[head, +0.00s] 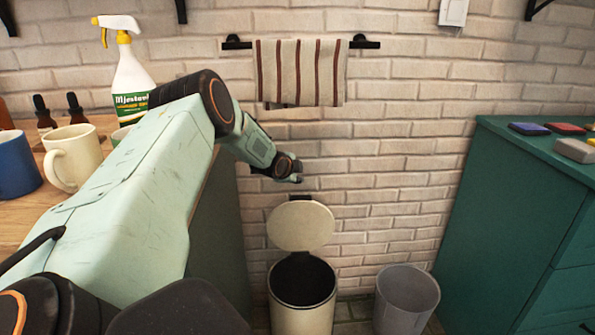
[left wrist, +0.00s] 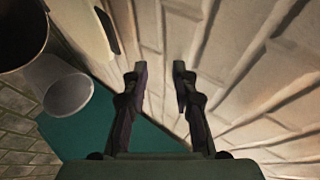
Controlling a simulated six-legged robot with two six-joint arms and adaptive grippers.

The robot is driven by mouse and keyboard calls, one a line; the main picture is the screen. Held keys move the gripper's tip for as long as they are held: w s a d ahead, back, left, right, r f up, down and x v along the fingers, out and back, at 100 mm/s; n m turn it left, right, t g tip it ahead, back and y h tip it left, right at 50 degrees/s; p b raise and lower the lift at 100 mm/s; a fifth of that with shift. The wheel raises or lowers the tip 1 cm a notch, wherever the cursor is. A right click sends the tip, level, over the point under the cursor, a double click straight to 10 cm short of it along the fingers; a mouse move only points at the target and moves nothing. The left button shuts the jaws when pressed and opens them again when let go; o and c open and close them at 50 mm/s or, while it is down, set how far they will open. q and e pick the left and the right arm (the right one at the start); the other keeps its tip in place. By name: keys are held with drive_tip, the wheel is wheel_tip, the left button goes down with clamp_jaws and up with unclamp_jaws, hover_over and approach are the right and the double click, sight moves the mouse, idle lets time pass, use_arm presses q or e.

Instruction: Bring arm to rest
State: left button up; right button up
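My left arm reaches in from the left across the wooden counter. Its gripper (head: 289,172) is in front of the brick wall, above the open cream bin (head: 303,303) and its raised lid (head: 300,225). In the left wrist view the two dark fingers (left wrist: 160,75) stand apart with nothing between them, so the gripper is open and empty. The brick wall lies close behind and to the right of the fingers in that view. My right gripper is not in view.
A blue mug (head: 15,168), a cream mug (head: 72,157) and a spray bottle (head: 130,85) stand on the counter beside my left arm. A striped towel (head: 300,72) hangs on a rail. A grey bin (head: 406,300) and a green cabinet (head: 500,215) stand right.

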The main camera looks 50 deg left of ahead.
use_arm(q)
drive_tip(key=shift+r, duration=0.6)
idle(0.3)
